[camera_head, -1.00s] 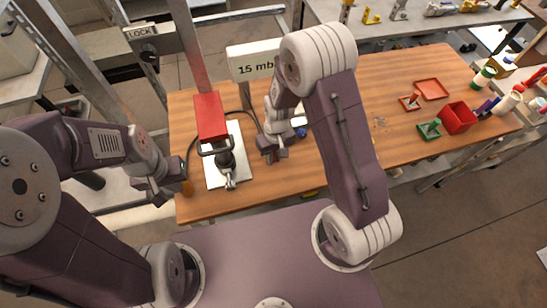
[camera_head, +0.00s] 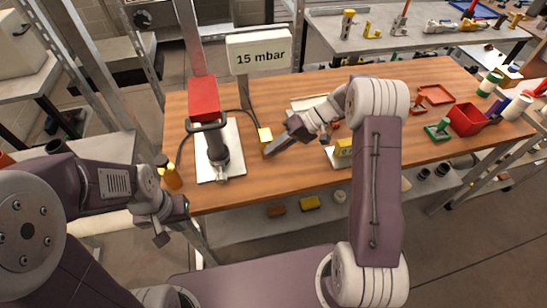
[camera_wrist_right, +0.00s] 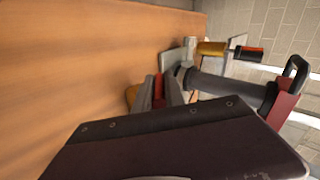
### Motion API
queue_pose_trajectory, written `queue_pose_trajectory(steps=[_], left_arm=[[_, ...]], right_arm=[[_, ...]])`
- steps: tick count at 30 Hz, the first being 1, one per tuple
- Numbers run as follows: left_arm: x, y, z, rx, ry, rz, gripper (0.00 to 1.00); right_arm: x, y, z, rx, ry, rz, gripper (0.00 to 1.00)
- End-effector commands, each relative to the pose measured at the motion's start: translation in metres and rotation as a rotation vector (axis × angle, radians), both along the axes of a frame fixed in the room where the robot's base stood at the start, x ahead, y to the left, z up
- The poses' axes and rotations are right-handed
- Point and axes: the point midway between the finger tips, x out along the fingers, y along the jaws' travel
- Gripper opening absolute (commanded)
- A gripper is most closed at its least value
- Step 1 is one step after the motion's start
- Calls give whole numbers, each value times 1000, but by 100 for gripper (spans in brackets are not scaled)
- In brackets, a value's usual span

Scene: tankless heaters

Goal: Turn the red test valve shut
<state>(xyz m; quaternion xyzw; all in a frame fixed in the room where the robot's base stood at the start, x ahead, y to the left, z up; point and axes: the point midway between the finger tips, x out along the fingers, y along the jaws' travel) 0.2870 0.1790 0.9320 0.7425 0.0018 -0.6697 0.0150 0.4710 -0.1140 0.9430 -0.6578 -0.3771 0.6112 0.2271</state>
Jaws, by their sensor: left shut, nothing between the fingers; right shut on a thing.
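My left gripper (camera_head: 170,220) is shut and empty in front of the table's left end.
A grey pump (camera_head: 217,150) with a red block on top stands on a white plate (camera_head: 207,175) left of the valve. An amber bottle (camera_head: 168,174) stands at the left edge. A "15 mbar" sign (camera_head: 259,53) stands behind. Red and green items, including a red bin (camera_head: 466,120), lie right.

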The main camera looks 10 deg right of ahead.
Motion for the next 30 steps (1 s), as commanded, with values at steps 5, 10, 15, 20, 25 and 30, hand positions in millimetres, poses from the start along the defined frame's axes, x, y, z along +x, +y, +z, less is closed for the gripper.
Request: queue_pose_trajectory(steps=[5,10,15,20,25,30], left_arm=[[0,0,-28,0,0,0,0],[0,0,-43,0,0,0,0],[0,0,-54,0,0,0,0],[0,0,-60,0,0,0,0],[0,0,-63,0,0,0,0],[0,0,-64,0,0,0,0]], right_arm=[[-1,-3,-11,151,10,0,0],[-1,-3,-12,277,15,2,0],[-2,-4,-12,372,19,3,0],[-2,-4,-12,429,23,4,0],[-2,-4,-12,463,25,5,0],[-2,-4,-11,473,26,5,0]])
